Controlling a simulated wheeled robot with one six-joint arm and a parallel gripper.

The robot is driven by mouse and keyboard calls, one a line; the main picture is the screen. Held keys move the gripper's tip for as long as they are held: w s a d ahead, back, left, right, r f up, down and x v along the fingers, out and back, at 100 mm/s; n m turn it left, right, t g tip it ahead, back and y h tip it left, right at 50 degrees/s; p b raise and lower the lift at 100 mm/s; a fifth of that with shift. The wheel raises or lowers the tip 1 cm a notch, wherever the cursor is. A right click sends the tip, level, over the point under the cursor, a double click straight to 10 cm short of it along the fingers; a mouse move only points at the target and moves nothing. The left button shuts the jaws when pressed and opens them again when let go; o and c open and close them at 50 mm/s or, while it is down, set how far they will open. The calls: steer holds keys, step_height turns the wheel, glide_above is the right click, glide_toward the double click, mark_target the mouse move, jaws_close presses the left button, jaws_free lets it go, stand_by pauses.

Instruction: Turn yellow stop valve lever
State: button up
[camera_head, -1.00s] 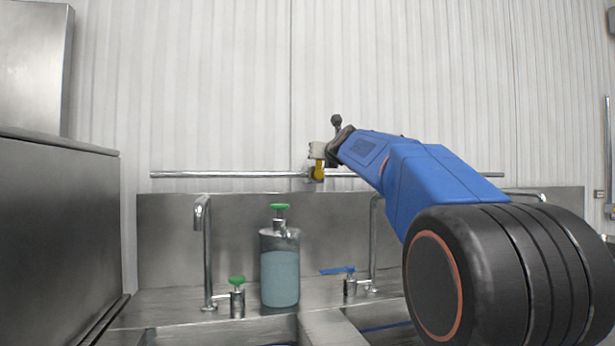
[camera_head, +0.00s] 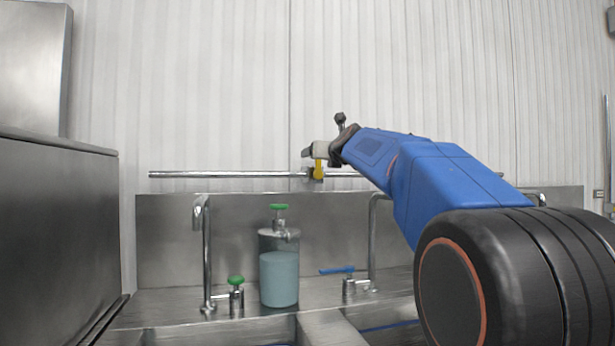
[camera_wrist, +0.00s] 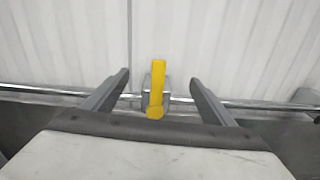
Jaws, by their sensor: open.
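The yellow stop valve lever (camera_wrist: 157,88) stands upright in the wrist view, in front of a small grey valve body on the horizontal wall pipe (camera_wrist: 258,105). My gripper (camera_wrist: 160,80) is open, with one finger on each side of the lever and a clear gap to both. In the head view the lever (camera_head: 319,170) shows just below my gripper (camera_head: 308,152), and part of the valve is hidden behind it.
Below the pipe is a steel sink with a backsplash (camera_head: 160,240), two taps, a green-handled valve (camera_head: 236,281), a blue-handled valve (camera_head: 338,270) and a clear container of bluish liquid (camera_head: 279,278). A steel cabinet (camera_head: 55,230) stands left. The wall above the pipe is clear.

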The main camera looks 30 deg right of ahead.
steer(key=v, duration=0.5)
steer(key=shift+s, duration=0.3)
steer(key=shift+a, duration=0.1)
stand_by(0.4)
